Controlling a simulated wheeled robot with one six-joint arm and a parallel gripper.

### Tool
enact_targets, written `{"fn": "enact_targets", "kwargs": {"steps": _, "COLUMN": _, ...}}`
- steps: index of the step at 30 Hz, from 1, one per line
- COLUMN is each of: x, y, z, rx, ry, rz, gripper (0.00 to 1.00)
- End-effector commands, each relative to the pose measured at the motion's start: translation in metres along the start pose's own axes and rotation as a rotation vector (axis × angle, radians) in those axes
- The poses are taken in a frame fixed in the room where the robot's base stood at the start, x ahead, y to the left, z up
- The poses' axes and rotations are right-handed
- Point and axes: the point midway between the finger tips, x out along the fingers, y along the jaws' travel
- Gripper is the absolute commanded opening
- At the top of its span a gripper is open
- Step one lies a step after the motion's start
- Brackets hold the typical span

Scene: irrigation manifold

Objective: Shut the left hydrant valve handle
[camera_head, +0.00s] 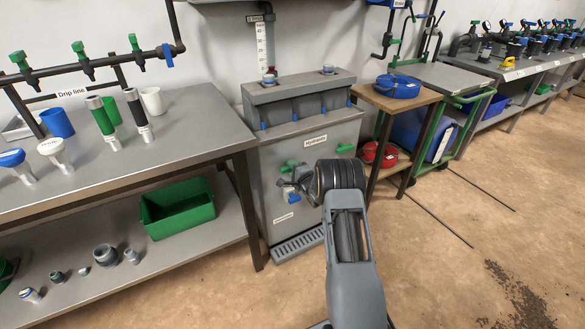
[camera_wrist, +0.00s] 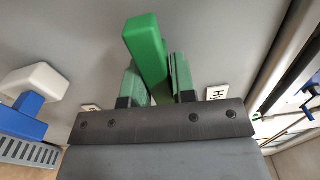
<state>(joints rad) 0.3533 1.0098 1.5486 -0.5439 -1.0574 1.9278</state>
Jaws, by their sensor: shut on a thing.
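The grey hydrant cabinet (camera_head: 325,150) stands in the middle of the head view, with a label on its front. The left hydrant valve handle (camera_head: 289,165) is a green bar, partly hidden by my gripper (camera_head: 297,181). In the wrist view the green handle (camera_wrist: 146,48) sits between the two fingers of my gripper (camera_wrist: 158,82), which are shut on it. Its end sticks out past the fingertips. The right hydrant handle (camera_head: 345,148) is a similar green bar, apart from my gripper. Whether the left valve is open or shut is unclear.
A blue-and-white fitting (camera_head: 293,197) is just below my gripper, above a drain grate (camera_head: 298,244). A steel bench (camera_head: 190,125) with a green bin (camera_head: 178,208) below stands left. A wooden shelf (camera_head: 405,95) with coiled hoses stands right. The floor at right is mostly clear.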

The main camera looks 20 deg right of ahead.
Motion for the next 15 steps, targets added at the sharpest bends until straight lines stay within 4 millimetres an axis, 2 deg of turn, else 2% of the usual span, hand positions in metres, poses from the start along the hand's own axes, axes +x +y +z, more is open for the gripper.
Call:
{"fn": "enact_targets", "kwargs": {"steps": 10, "x": -0.0001, "y": 0.001, "z": 0.0002, "rx": 0.007, "ry": 0.001, "rz": 0.001, "gripper": 0.01}}
{"fn": "enact_targets", "kwargs": {"steps": 11, "x": -0.0002, "y": 0.001, "z": 0.0002, "rx": 0.006, "ry": 0.001, "rz": 0.002, "gripper": 0.27}}
{"fn": "enact_targets", "kwargs": {"steps": 15, "x": -0.0001, "y": 0.0009, "z": 0.0002, "rx": 0.005, "ry": 0.001, "rz": 0.001, "gripper": 0.41}}
